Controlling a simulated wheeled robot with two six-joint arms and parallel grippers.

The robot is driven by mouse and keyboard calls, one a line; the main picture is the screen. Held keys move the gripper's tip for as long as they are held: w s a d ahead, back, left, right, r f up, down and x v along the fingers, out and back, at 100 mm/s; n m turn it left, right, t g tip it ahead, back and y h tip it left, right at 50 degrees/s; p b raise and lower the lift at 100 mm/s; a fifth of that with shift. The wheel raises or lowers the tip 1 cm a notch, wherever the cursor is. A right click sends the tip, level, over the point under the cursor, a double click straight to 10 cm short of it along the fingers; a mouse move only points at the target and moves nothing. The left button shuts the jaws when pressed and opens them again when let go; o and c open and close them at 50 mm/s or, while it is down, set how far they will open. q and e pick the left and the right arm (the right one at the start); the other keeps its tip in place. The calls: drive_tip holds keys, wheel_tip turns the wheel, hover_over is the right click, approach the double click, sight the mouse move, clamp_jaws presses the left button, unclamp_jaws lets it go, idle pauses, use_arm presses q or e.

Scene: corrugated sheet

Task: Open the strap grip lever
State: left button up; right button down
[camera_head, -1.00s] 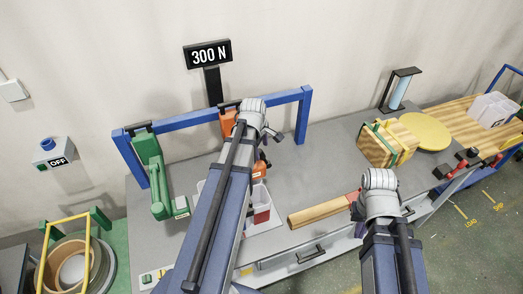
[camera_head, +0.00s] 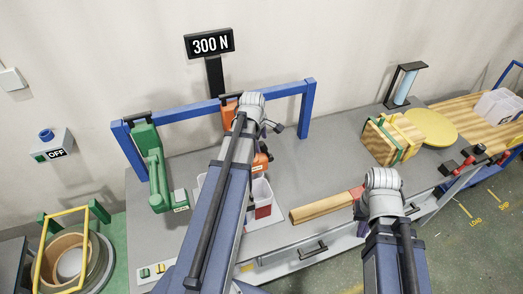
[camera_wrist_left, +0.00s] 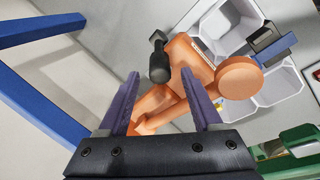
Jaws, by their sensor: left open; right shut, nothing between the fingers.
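The orange tool (camera_head: 262,160) hangs at the blue frame, partly hidden behind my left arm. In the left wrist view, the orange body (camera_wrist_left: 190,62) has a round end at the right and a dark knob (camera_wrist_left: 159,58) sticking out. My left gripper (camera_wrist_left: 160,98) is open, its purple fingers on either side of a lower orange bar; contact cannot be told. In the head view the left gripper (camera_head: 262,131) is mostly hidden by its wrist. A green tool (camera_head: 157,182) hangs at the frame's left. My right wrist is at the right; its fingers are hidden.
The blue frame (camera_head: 180,116) spans the grey bench (camera_head: 328,160). White bins (camera_head: 262,199) stand below the orange tool. A wooden bar (camera_head: 320,207) lies by my right wrist. A strapped wooden bundle (camera_head: 392,139) stands at the right. A sign (camera_head: 209,42) reads 300 N.

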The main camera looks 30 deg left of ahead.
sight(261, 144)
use_arm(q)
drive_tip(key=b+x, duration=0.2)
drive_tip(key=x, duration=0.1)
drive_tip(key=shift+f, duration=0.25)
clamp_jaws()
idle(0.4)
idle(0.9)
